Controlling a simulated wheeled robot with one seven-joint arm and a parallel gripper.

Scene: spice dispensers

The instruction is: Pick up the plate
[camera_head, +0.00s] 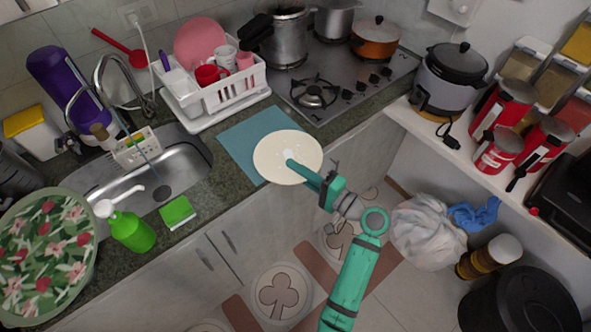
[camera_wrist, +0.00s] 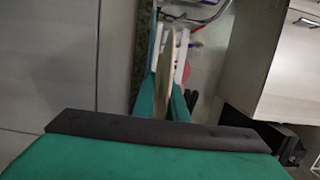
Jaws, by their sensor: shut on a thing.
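A cream round plate (camera_head: 272,148) is in the head view, above the front edge of the counter and partly over the blue mat (camera_head: 247,133). My gripper (camera_head: 292,161) reaches it from the lower right and is shut on it, with its tips over the plate. In the wrist view the plate (camera_wrist: 166,72) shows as a thin edge between the green fingers. I cannot tell from these frames how high the plate is above the mat.
A white dish rack (camera_head: 226,98) with a pink plate and cups stands behind the mat. The sink (camera_head: 150,185), green soap bottle (camera_head: 130,232) and floral dish (camera_head: 45,258) are left. The stove (camera_head: 345,85) is at the back. A white bag (camera_head: 428,232) lies right.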

